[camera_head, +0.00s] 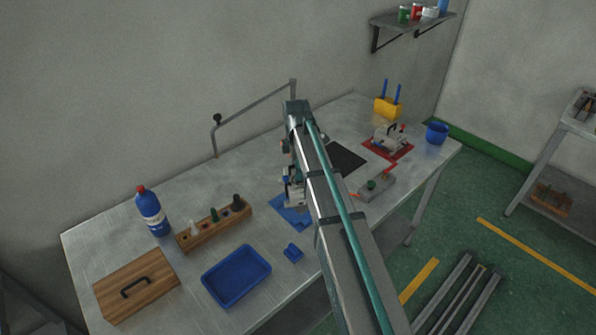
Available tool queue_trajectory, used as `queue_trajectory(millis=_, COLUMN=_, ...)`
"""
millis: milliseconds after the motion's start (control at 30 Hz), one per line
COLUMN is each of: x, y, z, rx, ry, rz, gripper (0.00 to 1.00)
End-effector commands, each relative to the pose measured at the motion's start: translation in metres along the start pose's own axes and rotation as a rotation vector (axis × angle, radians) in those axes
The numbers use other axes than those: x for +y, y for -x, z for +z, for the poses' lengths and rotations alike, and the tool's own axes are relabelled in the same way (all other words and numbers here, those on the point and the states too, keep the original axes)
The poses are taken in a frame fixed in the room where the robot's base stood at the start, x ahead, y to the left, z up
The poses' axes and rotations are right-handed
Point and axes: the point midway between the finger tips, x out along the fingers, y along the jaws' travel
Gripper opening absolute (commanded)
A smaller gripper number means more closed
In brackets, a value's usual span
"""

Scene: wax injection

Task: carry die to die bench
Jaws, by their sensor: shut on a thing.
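My gripper (288,171) is over the middle of the bench, partly hidden by my arm. It is shut on a grey metal die (292,190), which is over a blue mat (291,216). The die's right side is hidden by my arm, and I cannot tell whether it touches the mat. Another grey metal block with a dark handle (391,138) sits on a red mat (371,149) at the right of the bench. I cannot tell which bench is the die bench.
The metal bench (110,235) carries a blue tray (237,276), a wooden box (136,286), a bottle (151,212), a wooden rack (214,224), a grey block (376,187) and a blue cup (437,133). A bent pipe (252,108) rises behind. Another table (579,125) stands far right.

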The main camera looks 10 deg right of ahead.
Motion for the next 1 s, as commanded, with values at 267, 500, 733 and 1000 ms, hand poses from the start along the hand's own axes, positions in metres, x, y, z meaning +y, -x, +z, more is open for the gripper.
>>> queue_trajectory(millis=267, x=0.0106, y=0.0016, z=0.0002, rx=-0.001, ry=0.332, rz=0.001, gripper=0.0)
queue_trajectory(millis=500, x=0.0111, y=0.0016, z=0.0002, rx=-0.002, ry=0.475, rz=0.0, gripper=0.0)
queue_trajectory(millis=733, x=0.0111, y=0.0017, z=0.0002, rx=-0.002, ry=0.501, rz=0.0, gripper=0.0)
queue_trajectory(millis=1000, x=0.011, y=0.0019, z=0.0003, rx=-0.002, ry=0.499, rz=0.0, gripper=0.0)
